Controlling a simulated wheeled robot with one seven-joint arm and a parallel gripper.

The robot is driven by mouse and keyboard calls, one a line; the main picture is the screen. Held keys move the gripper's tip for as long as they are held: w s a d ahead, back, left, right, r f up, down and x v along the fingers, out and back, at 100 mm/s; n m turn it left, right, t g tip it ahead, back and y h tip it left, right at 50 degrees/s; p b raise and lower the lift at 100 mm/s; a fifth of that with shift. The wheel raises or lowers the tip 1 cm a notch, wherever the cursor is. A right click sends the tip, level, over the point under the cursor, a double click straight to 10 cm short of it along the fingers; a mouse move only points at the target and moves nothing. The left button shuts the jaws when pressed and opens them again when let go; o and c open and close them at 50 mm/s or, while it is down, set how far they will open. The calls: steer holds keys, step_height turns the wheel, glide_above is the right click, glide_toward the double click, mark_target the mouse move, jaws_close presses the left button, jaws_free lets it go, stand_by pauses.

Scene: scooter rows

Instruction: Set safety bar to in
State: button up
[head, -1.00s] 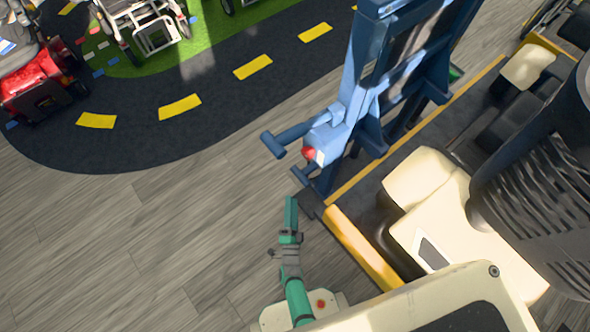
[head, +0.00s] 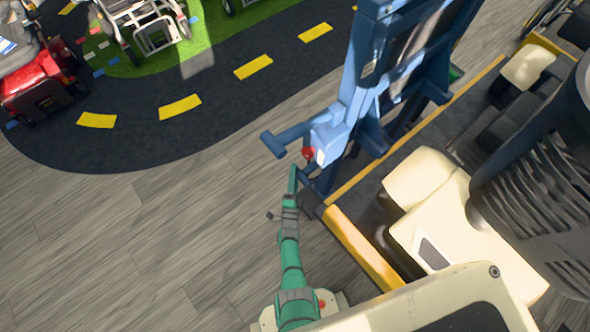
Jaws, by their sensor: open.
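A blue upright frame (head: 370,105) stands at the right end of the grey and green road mat. A blue T-shaped bar (head: 287,138) sticks out from its lower left side, with a red knob (head: 308,153) just below it. I cannot tell which of these parts is the safety bar. My green arm reaches up from the bottom edge. My gripper (head: 293,178) at its tip is just below the red knob, close to the frame's lower end. It appears empty; its fingers are too small to make out, and whether it touches the frame is unclear.
A cream and black machine with a yellow-edged platform (head: 362,248) fills the right side. A red vehicle (head: 38,90) and a white-framed one (head: 150,25) stand at upper left. The grey plank floor (head: 130,230) left of my arm is clear.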

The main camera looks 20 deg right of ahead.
steer(key=shift+x, duration=0.9)
